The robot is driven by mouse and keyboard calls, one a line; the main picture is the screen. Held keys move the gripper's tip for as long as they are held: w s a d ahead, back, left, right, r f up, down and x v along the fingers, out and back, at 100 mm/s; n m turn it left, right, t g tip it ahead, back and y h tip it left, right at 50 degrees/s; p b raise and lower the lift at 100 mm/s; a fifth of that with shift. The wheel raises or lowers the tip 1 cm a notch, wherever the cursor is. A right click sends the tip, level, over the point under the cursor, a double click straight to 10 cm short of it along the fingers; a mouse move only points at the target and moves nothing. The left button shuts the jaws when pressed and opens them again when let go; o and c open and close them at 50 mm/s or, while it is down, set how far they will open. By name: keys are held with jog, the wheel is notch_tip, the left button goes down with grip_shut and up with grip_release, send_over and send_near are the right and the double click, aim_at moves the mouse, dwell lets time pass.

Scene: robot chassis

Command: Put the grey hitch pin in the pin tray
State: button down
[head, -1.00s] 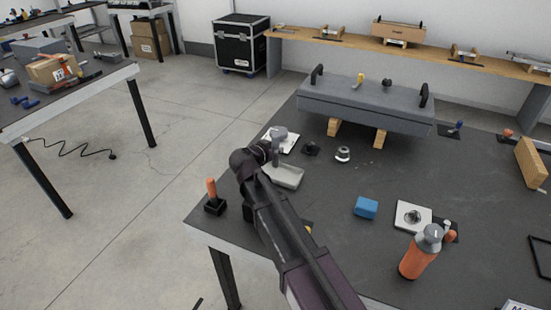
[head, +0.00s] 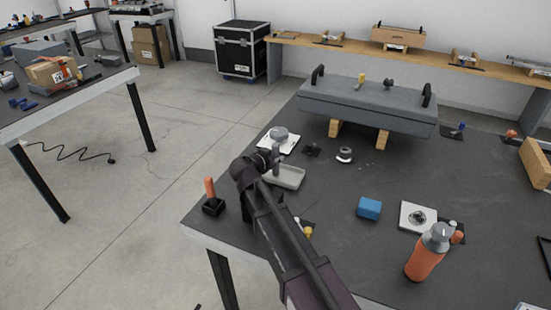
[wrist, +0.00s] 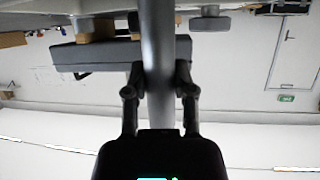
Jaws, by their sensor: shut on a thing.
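The grey hitch pin (wrist: 158,40) is a smooth, thick shaft held between the fingers of my gripper (wrist: 159,82) in the wrist view. In the head view my gripper (head: 267,157) is at the left part of the dark table, with the grey pin (head: 276,154) standing roughly upright in it. The light grey shallow tray (head: 293,184) lies just in front and to the right of the pin. The pin looks close to the tray's back left edge. My arm covers part of the tray, and I cannot tell how high the pin's lower end is.
An orange-handled tool in a black holder (head: 211,198) stands left of my arm. A blue block (head: 369,208), a white plate (head: 408,222) and an orange bottle (head: 426,257) are on the right. A grey slab (head: 365,105) on wooden blocks stands behind.

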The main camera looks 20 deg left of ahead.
jog(key=shift+f, duration=0.2)
jog(key=shift+c, duration=2.2)
grip_release()
jog(key=shift+r, duration=0.2)
jog(key=shift+s+r, duration=0.1)
jog(key=p+v, duration=0.4)
jog(key=v, duration=0.7)
jog(key=shift+s+p, duration=0.35)
jog(key=shift+s, duration=0.05)
jog(key=shift+a+r, duration=0.1)
